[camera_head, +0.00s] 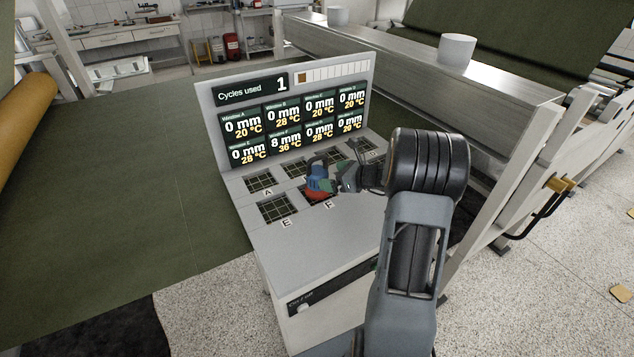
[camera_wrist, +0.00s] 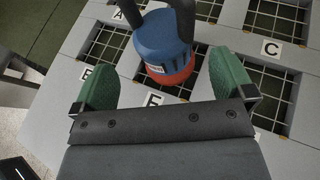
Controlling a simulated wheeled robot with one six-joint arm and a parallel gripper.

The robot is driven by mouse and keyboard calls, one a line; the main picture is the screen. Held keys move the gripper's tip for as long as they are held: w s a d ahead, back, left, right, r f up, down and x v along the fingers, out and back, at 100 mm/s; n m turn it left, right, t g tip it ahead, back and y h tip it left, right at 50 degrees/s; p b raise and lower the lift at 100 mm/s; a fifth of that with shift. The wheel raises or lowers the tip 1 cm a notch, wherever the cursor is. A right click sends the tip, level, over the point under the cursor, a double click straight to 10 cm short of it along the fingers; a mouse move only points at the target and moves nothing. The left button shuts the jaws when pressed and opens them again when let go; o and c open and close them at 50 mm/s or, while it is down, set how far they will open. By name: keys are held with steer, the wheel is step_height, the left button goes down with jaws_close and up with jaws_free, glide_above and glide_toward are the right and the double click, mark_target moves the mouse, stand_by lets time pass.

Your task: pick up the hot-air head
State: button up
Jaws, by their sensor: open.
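The hot-air head (camera_head: 318,180) is a blue body with a red-orange lower part and dark upper pieces. It stands over the window labelled F on the console (camera_head: 300,241). In the wrist view the hot-air head (camera_wrist: 163,45) lies ahead of my gripper, between the lines of its green fingers. My gripper (camera_head: 343,178) is just to the right of the head in the head view. In the wrist view my gripper (camera_wrist: 164,82) has its two green pads wide apart with nothing between them that I can see gripped. Contact between pads and head cannot be told.
A display panel (camera_head: 288,108) rises behind the gridded windows and reads 1 cycle used, with window F at 8 mm, 36 °C. Other gridded windows (camera_wrist: 271,92) surround the head. Dark green sheet (camera_head: 120,190) lies left; a metal beam (camera_head: 430,75) runs behind at right.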

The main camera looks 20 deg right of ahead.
mark_target(317, 173)
steer(key=shift+p+x, duration=0.75)
steer(key=shift+x, duration=2.85)
steer(key=shift+d+f, duration=0.1)
steer(key=shift+d, duration=0.05)
steer(key=c, duration=1.6)
steer(key=shift+w, duration=0.1)
steer(key=shift+c, duration=1.1)
steer(key=shift+r, duration=0.2)
